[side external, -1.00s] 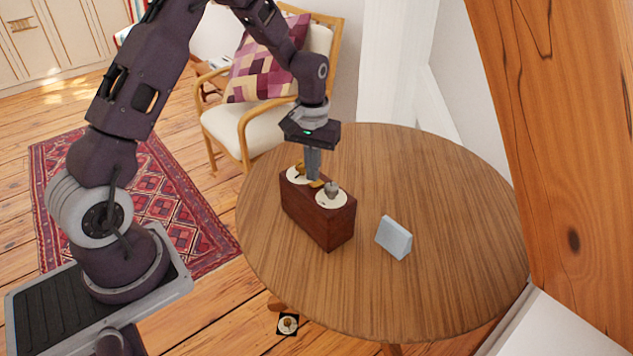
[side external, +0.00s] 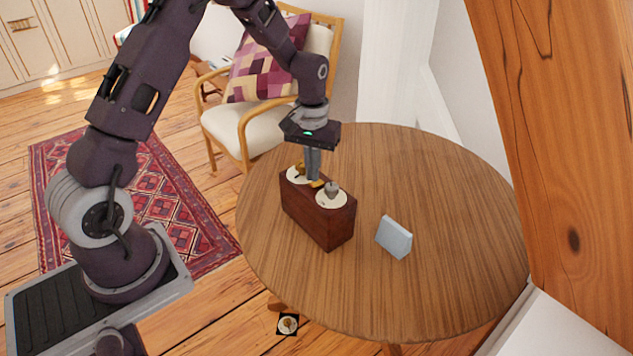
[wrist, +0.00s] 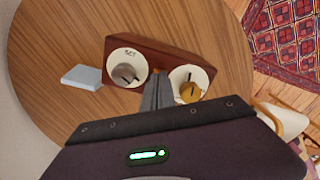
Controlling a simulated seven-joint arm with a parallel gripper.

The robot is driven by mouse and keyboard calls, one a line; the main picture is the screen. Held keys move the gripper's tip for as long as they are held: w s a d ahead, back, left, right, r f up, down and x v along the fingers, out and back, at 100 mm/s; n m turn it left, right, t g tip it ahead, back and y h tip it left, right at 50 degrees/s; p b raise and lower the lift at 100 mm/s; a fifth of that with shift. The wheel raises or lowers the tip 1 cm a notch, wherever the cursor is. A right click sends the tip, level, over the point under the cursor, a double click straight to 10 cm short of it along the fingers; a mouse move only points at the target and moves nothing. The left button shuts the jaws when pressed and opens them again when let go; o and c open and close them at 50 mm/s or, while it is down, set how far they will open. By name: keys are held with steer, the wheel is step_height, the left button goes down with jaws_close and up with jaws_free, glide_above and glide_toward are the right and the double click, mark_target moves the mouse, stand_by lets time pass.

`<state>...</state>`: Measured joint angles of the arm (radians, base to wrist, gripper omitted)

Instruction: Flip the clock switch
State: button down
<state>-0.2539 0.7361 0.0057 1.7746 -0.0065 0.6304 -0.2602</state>
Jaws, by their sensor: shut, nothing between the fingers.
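A dark red-brown wooden box (side external: 318,222) stands on the round table. It carries two white dials on top. One dial (side external: 331,199) has a grey knob and small dark markings, too small to read; it is on the left in the wrist view (wrist: 126,54). The other dial has a brass knob (wrist: 189,92) and is partly behind my fingers in the side view. I cannot tell which part is the clock switch. My gripper (side external: 314,179) is shut and empty, pointing down with its tips at the box top between the dials (wrist: 157,76). Contact is unclear.
A pale blue-grey block (side external: 394,238) stands on the table (side external: 440,270) near the box. The rest of the tabletop is clear. A cushioned chair (side external: 262,125) is behind the table, and a timber post (side external: 560,150) rises at right. A small dial on a black square (side external: 288,324) lies on the floor.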

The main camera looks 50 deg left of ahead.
steer(key=shift+f, duration=0.8)
stand_by(0.4)
steer(key=shift+r, duration=3.5)
step_height(320, 180, up, 10)
steer(key=r+m+t, duration=0.1)
steer(key=m+t, duration=0.1)
glide_above(313, 184)
steer(key=s+d, duration=0.4)
steer(key=s, duration=0.2)
steer(key=s+d+r+m+t, duration=0.1)
steer(key=s+d+r+m, duration=0.1)
steer(key=s, duration=0.8)
steer(key=s+d+r+m+t, duration=0.2)
steer(key=s+d+r, duration=0.2)
steer(key=s, duration=0.6)
steer(key=shift+s+d+t, duration=0.25)
steer(key=shift+d+t, duration=0.05)
steer(key=shift+d, duration=0.1)
steer(key=shift+r, duration=0.1)
